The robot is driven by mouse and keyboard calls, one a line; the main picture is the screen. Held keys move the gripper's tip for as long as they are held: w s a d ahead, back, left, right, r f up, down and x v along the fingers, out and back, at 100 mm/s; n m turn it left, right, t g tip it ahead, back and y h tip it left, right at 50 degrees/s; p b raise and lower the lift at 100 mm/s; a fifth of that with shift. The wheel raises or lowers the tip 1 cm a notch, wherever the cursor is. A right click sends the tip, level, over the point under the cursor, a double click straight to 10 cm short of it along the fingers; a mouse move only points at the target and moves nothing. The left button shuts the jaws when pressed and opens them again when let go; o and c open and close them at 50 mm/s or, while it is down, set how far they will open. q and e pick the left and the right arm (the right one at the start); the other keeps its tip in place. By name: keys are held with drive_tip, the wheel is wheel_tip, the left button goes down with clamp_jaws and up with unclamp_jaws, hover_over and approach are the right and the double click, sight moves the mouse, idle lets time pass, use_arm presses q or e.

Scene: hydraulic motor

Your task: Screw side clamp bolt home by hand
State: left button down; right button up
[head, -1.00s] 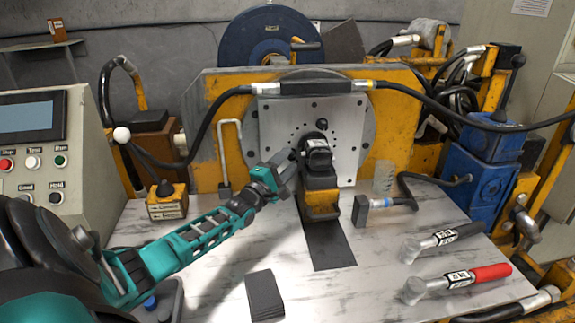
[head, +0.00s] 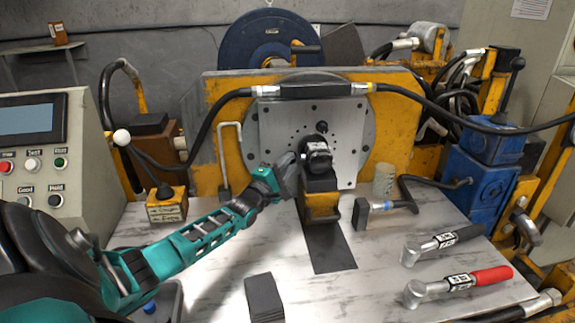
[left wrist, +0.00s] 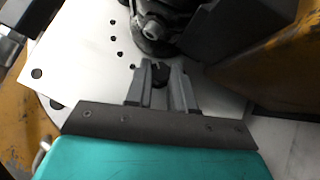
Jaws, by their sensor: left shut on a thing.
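The hydraulic motor (head: 318,157), dark and compact, sits against the grey drilled plate (head: 270,125) above a yellow and black support (head: 320,205). My left gripper (head: 287,165) is at the motor's left side, close to the plate. In the left wrist view, its two grey fingers (left wrist: 161,84) are shut on a small dark bolt (left wrist: 160,72), just below the motor body (left wrist: 165,22). The bolt's shank and how deep it sits are hidden. In the head view the bolt cannot be made out. My right gripper is out of view.
A black-handled torque wrench (head: 445,242) and a red-handled one (head: 460,285) lie at the right of the bench. A hammer-like tool (head: 390,207) and a small pale cylinder (head: 384,180) lie nearer the plate. A dark pad (head: 264,297) lies in front. A black hose (head: 215,105) arches above.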

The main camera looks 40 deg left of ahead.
use_arm(q)
drive_tip(key=shift+r+m+g+h+p, duration=0.2)
drive_tip(key=shift+m+g+p, duration=1.05)
drive_tip(key=shift+p, duration=1.3)
drive_tip(key=shift+r+m+g+h+p, duration=0.15)
drive_tip(key=shift+m+g+p, duration=1.1)
drive_tip(key=shift+p, duration=1.25)
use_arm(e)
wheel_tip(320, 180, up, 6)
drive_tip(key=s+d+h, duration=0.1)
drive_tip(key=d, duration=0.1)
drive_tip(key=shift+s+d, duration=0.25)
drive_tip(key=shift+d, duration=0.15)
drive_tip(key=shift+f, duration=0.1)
use_arm(q)
drive_tip(key=c, duration=1)
unclamp_jaws()
drive_tip(key=shift+r, duration=0.1)
drive_tip(key=shift+o, duration=0.2)
drive_tip(key=shift+s, duration=0.1)
drive_tip(key=p+v, duration=0.3)
drive_tip(key=v, duration=0.9)
drive_tip(key=shift+s, duration=0.4)
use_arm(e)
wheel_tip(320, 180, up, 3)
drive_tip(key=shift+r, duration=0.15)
